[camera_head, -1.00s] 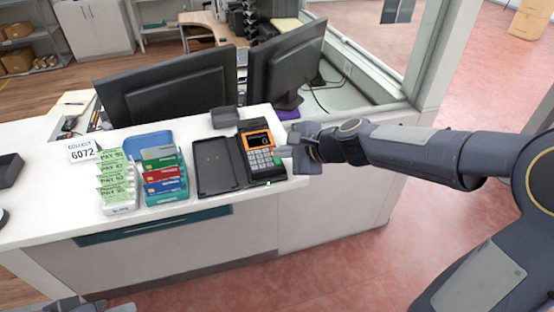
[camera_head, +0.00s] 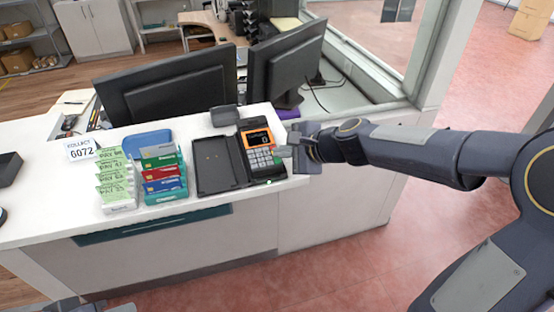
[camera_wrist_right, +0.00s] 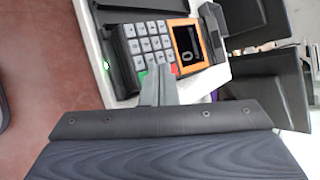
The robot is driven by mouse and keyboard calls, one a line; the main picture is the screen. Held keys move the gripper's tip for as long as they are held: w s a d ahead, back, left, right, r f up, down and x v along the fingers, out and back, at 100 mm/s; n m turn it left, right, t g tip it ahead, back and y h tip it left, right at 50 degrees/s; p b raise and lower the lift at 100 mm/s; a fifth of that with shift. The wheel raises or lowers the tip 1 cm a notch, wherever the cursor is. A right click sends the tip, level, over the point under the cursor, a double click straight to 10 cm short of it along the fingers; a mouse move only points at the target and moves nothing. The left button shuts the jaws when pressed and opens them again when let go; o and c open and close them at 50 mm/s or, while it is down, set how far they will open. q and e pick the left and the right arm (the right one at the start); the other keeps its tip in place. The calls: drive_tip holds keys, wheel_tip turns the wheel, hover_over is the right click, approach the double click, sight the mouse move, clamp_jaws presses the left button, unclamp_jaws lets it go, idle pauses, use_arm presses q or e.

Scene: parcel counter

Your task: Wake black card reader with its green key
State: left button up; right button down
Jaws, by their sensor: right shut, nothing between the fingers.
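The black card reader (camera_head: 262,152) lies on the white counter near its right end, with an orange frame around its screen. In the right wrist view the card reader (camera_wrist_right: 124,50) shows pale keys and a lit screen (camera_wrist_right: 190,47) reading "0". Its green key (camera_wrist_right: 140,77) is partly hidden beside my fingertips. My right gripper (camera_head: 285,152) is shut and empty at the keypad's right edge. In the wrist view the shut fingers (camera_wrist_right: 157,76) overlap the key corner; I cannot tell whether they touch it. My left gripper is not in view.
An open black tray (camera_head: 215,163) lies left of the reader. A teal card rack (camera_head: 165,196), green pay slips (camera_head: 115,180) and a "COLLECT 6072" sign (camera_head: 82,149) stand further left. Two monitors (camera_head: 165,90) stand behind. The counter's front edge is close to the reader.

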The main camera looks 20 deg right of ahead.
drive_tip(key=shift+w+f+b, duration=0.1)
drive_tip(key=shift+f+b, duration=0.2)
drive_tip(key=shift+f, duration=0.15)
idle(0.5)
drive_tip(key=shift+r, duration=0.1)
drive_tip(key=shift+r+p, duration=0.65)
drive_tip(key=shift+p, duration=0.05)
drive_tip(key=r+p, duration=0.2)
drive_tip(key=s+r+p, duration=0.1)
drive_tip(key=r+p, duration=0.1)
drive_tip(key=shift+s+r, duration=0.2)
drive_tip(key=shift+r, duration=0.2)
